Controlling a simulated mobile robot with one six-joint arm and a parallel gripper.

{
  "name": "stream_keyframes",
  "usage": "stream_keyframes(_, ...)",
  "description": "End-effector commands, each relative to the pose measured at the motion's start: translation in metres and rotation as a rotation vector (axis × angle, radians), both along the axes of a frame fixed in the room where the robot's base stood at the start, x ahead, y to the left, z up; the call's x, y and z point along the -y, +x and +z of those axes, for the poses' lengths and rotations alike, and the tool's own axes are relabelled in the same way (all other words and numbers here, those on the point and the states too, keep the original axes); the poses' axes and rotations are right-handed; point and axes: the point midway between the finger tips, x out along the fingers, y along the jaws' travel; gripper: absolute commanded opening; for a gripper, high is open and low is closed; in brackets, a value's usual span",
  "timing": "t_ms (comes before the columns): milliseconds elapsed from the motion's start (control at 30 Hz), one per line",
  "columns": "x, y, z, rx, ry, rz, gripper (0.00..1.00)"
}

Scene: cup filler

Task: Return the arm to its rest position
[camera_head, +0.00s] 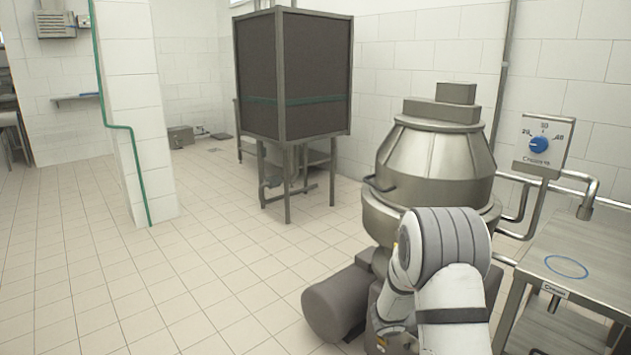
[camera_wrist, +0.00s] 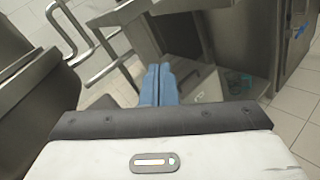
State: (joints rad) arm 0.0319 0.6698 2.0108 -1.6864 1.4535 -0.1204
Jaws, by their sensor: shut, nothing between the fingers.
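My gripper (camera_wrist: 158,72) shows in the wrist view as two blue fingers pressed together, with nothing between them. It points toward metal framework and is apart from any object I can make out. In the head view, my white and grey arm is folded at the lower right, in front of a large steel kettle (camera_head: 440,165). The gripper's fingers do not show in that view.
A steel table (camera_head: 590,250) with a blue ring (camera_head: 567,267) stands at the right, close to my arm. A panel with a blue knob (camera_head: 539,145) is above it, beside pipes (camera_head: 518,205). A dark cabinet (camera_head: 293,75) stands farther back. The tiled floor at left is clear.

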Motion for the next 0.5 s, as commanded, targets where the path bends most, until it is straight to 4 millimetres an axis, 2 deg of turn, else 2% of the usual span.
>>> stream_keyframes(33, -0.001, -0.018, 0.037, 0.043, 0.058, -0.054, 0.00)
stream_keyframes(100, -0.005, -0.043, 0.063, 0.099, 0.146, -0.135, 0.00)
stream_keyframes(267, -0.023, -0.100, 0.114, 0.241, 0.362, -0.304, 0.00)
stream_keyframes(500, -0.073, -0.174, 0.175, 0.479, 0.710, -0.530, 0.00)
